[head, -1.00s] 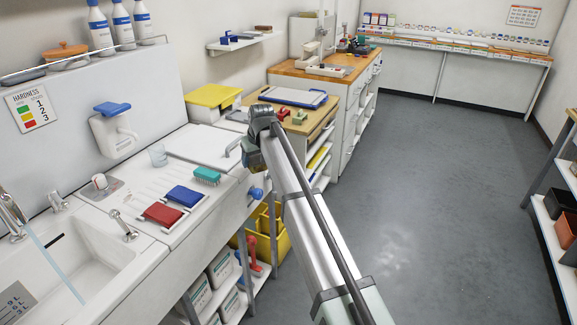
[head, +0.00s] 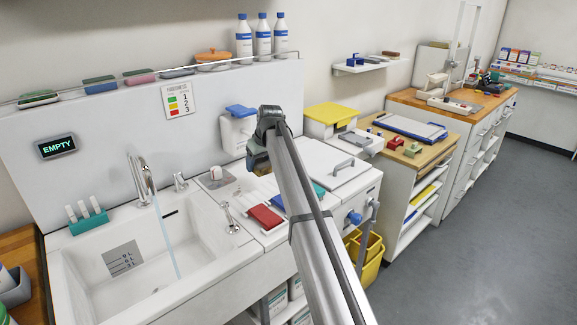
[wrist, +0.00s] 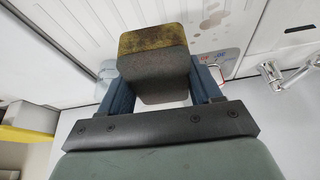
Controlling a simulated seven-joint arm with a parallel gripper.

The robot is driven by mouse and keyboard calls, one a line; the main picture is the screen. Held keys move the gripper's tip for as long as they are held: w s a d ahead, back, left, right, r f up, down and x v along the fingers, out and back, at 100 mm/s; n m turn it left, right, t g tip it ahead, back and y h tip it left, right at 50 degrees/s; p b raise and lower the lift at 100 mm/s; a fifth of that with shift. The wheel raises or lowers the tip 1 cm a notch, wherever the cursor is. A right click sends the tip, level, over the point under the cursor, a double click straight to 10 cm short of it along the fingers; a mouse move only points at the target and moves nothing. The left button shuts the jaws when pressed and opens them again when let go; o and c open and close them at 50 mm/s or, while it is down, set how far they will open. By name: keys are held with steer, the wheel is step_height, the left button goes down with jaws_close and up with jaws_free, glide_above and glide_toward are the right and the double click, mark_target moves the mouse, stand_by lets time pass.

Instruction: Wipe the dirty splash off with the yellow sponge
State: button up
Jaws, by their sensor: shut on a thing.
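My gripper (wrist: 155,82) is shut on the sponge (wrist: 153,62), a block with a dull olive-yellow face and a grey-brown side. Its dark blue fingers press on both sides of it. In the head view my gripper (head: 257,158) hangs over the white counter right of the sink, with a little of the sponge's yellowish edge showing. In the wrist view faint greyish spots (wrist: 212,18) lie on the white surface beyond the sponge. I cannot tell whether they are the splash. My arm hides part of the counter in the head view.
A sink (head: 135,262) with running water is at the left. A red brush (head: 265,218) lies on the counter, partly near my arm. A white jug with a blue lid (head: 238,130) is behind my gripper. A yellow-lidded box (head: 331,113) stands to the right.

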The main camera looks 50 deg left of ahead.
mark_target(247, 187)
steer(key=s+a, duration=0.3)
steer(key=s, duration=0.1)
steer(key=shift+n, duration=0.4)
steer(key=shift+w+d+f, duration=0.1)
steer(key=shift+w+f, duration=0.05)
steer(key=shift+f, duration=3)
steer(key=shift+s+f, duration=0.5)
steer(key=shift+f, duration=0.05)
steer(key=shift+s, duration=3.2)
steer(key=shift+w, duration=3.6)
steer(key=shift+w+d, duration=0.15)
steer(key=shift+d, duration=0.05)
steer(key=shift+s+f, duration=0.1)
steer(key=shift+s, duration=3.35)
steer(key=shift+w, duration=3.55)
step_height(247, 187, up, 8)
steer(key=shift+s, duration=0.15)
